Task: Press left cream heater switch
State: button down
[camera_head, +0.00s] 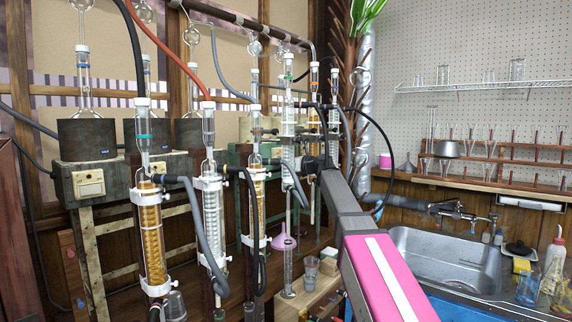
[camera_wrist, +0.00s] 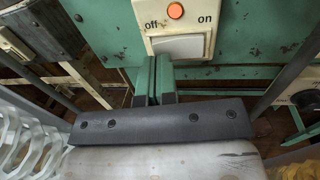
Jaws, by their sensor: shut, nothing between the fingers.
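In the wrist view a cream switch plate (camera_wrist: 181,18) is fixed to a green, chipped heater box (camera_wrist: 95,25). It has an orange round light, the words "off" and "on", and a pale rocker (camera_wrist: 178,47). My gripper (camera_wrist: 153,68) is shut and empty just below the rocker, its tips at the plate's lower edge; I cannot tell if they touch. In the head view a cream switch (camera_head: 89,185) is on the worn grey-cream heater box (camera_head: 62,184) at the far left, away from my arm. My gripper is not clearly visible there, behind glassware and hoses.
Glass condensers with amber coils (camera_head: 150,235) and hoses stand close in front of the heaters. A coiled glass part (camera_wrist: 25,145) is at the wrist view's lower left. A dark knob (camera_wrist: 307,100) is at its right. A sink (camera_head: 445,260) is at the head view's right.

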jog(key=shift+a+m+t+h, duration=0.2)
jog(key=shift+m+t+h, duration=0.1)
jog(key=shift+t, duration=0.1)
jog(key=shift+d+g, duration=0.1)
jog(key=shift+g, duration=0.2)
